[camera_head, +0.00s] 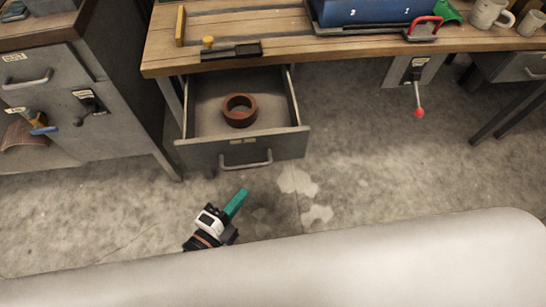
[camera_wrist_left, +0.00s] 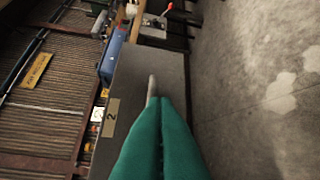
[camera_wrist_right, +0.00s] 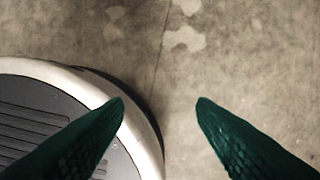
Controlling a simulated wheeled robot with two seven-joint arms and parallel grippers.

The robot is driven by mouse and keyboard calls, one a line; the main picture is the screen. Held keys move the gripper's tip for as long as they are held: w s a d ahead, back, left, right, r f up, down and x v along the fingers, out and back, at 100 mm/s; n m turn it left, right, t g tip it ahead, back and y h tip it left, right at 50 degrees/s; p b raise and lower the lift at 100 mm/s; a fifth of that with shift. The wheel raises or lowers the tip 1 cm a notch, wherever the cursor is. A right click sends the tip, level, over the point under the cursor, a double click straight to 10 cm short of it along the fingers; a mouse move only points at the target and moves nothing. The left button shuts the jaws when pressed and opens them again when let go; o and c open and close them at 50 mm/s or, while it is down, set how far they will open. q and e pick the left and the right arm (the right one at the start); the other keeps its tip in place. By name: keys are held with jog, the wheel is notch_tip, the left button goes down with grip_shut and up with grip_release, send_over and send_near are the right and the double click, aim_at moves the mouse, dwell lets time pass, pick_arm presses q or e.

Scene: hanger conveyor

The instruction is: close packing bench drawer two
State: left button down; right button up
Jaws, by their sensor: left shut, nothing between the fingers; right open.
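The packing bench drawer (camera_head: 292,148) stands pulled out below the wooden bench top, with a grey front and a bar handle (camera_head: 246,164). A brown ring-shaped roll (camera_head: 228,110) lies inside it. My left gripper (camera_head: 238,200) is in front of the drawer, a little below the handle in the head view. In the left wrist view its green fingers (camera_wrist_left: 158,100) are shut and empty, pointing at the handle (camera_wrist_left: 152,82) on the grey drawer front (camera_wrist_left: 135,75), which bears a label with a 2 (camera_wrist_left: 111,117). Contact cannot be told. My right gripper (camera_wrist_right: 160,103) is open and empty above the floor.
The bench top (camera_head: 285,45) carries a blue bin (camera_head: 360,10), a clamp-like black tool (camera_head: 232,51) and mugs (camera_head: 488,14). A red-knobbed lever (camera_head: 419,112) hangs right of the drawer. A grey cabinet (camera_head: 55,90) stands at left. The floor (camera_head: 370,165) is clear.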

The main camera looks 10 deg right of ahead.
pick_arm(q)
notch_tip(320, 180, up, 5)
jog(key=s+d+m+h, duration=0.2)
jog(key=m, duration=0.1)
jog(key=p, duration=0.2)
send_near(282, 136)
jog(key=w+d, duration=0.3)
jog(key=d, duration=0.2)
jog(key=shift+w+a+f, duration=0.1)
jog(key=shift+w+a, duration=0.1)
jog(key=shift+w, duration=0.35)
pick_arm(e)
jog(key=s+f, duration=0.5)
jog(key=f, duration=0.1)
jog(key=shift+s+d, duration=0.2)
jog(key=shift+d, duration=0.25)
pick_arm(q)
jog(key=shift+w+a, duration=0.1)
